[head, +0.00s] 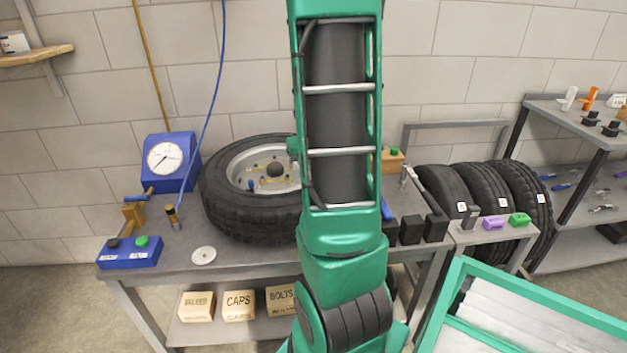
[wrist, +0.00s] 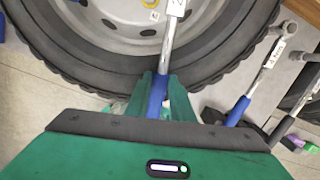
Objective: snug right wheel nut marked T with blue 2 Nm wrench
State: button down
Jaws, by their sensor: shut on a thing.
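My gripper (wrist: 160,84) is shut on the blue handle of a wrench (wrist: 157,97) in the wrist view. Its metal shaft runs up over the tyre and rim, and a white tag, partly cut off by the top edge, seems to read 2. The wheel (head: 225,200) lies on the bench in the head view, and its tyre and pale rim (wrist: 120,35) fill the top of the wrist view. A small white tag (wrist: 154,15) shows on the rim, its letter unclear. I cannot make out a nut marked T. My arm hides the gripper and part of the wheel in the head view.
Another blue-handled wrench (wrist: 238,110) lies right of the wheel. A blue gauge box (head: 170,163) and a blue button box (head: 130,252) stand at the bench's left. Several tyres (head: 490,195) stand at right. A green-framed bin (head: 535,305) is at front right.

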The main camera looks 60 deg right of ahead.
jog(key=shift+s+d+n, duration=0.15)
jog(key=shift+d, duration=0.35)
jog(key=shift+s+d+n, duration=0.15)
jog(key=shift+d, duration=0.3)
jog(key=shift+s+d+f, duration=0.15)
jog(key=shift+s+d, duration=0.1)
jog(key=shift+d, duration=0.05)
jog(key=shift+a, duration=0.1)
jog(key=shift+w+a+m, duration=0.35)
jog(key=shift+a+m, duration=0.15)
jog(key=shift+a, duration=0.1)
jog(key=shift+w+a+m, duration=0.3)
jog(key=shift+w+a, duration=0.35)
jog(key=shift+a, duration=0.25)
